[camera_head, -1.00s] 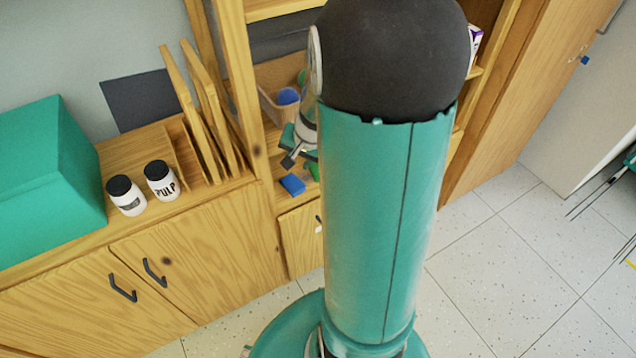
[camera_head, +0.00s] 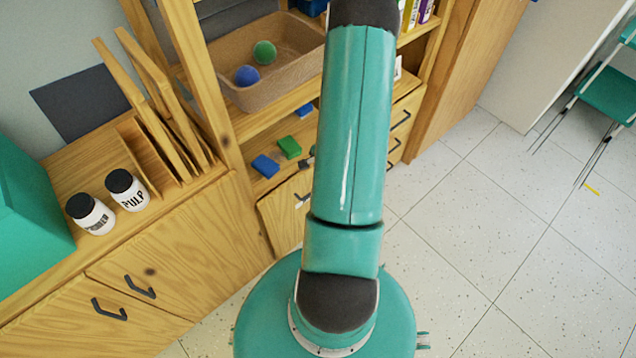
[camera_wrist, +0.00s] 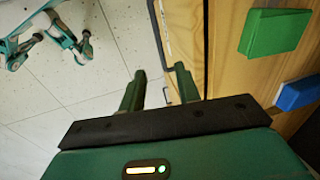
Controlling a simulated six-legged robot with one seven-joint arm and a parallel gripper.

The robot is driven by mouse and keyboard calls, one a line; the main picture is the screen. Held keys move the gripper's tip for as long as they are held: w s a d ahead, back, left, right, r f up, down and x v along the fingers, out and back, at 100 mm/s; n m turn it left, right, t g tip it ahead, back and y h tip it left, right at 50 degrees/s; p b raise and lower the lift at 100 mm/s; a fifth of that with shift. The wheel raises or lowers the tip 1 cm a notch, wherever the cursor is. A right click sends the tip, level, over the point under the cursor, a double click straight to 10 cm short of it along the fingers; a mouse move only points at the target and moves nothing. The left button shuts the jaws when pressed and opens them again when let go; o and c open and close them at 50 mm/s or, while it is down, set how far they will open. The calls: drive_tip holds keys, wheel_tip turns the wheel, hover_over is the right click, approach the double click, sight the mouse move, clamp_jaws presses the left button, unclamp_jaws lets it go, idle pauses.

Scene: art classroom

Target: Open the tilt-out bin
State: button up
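The tilt-out bin (camera_head: 279,221) appears to be the small wooden front with a dark handle (camera_head: 302,200) low in the shelf unit, left of my arm. My arm hides its right part. I cannot tell whether it is tilted. In the wrist view, my gripper (camera_wrist: 159,80) is open, its two green fingers apart beside a wooden front (camera_wrist: 185,38). A thin dark bar shows near and between the fingertips; I cannot tell whether they touch it. In the head view my gripper is mostly hidden behind my arm.
Blue (camera_head: 265,166) and green (camera_head: 289,147) blocks lie on the shelf above the front. A brown tray (camera_head: 262,97) with two balls sits higher. Two jars (camera_head: 128,190) stand on the left cabinet (camera_head: 190,270). The floor (camera_head: 470,235) at right is clear near me.

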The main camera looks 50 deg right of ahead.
drive_tip(key=f, duration=0.3)
drive_tip(key=w+f, duration=0.1)
drive_tip(key=f, duration=0.2)
drive_tip(key=w+f, duration=0.1)
drive_tip(key=f, duration=0.3)
drive_tip(key=shift+d+f, duration=0.1)
drive_tip(key=shift+d, duration=0.05)
clamp_jaws()
